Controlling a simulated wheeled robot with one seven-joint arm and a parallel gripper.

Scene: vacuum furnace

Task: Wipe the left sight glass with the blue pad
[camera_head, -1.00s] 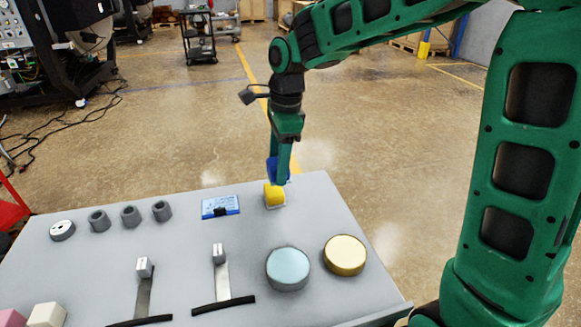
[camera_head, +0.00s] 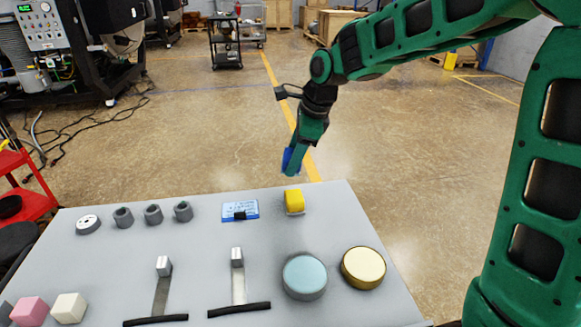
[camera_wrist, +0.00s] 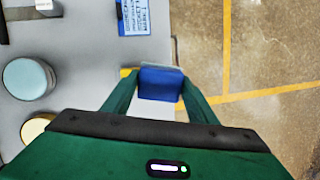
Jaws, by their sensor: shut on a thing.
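My gripper (camera_head: 291,170) is shut on the blue pad (camera_head: 287,158), pointing down above the far edge of the grey table. In the wrist view the pad (camera_wrist: 160,82) sits between the two green fingers. In the head view the pad is partly hidden by a finger. I cannot pick out the left sight glass for certain in either view. A dark machine with a control panel (camera_head: 45,25), perhaps the furnace, stands at the far left.
The table (camera_head: 110,260) carries a yellow block (camera_head: 294,200), a blue card (camera_head: 240,210), a pale blue disc (camera_head: 304,277), a gold disc (camera_head: 363,267), several grey rings and two levers. A red cart (camera_head: 25,190) stands left. Open floor lies beyond, with cables near the machine.

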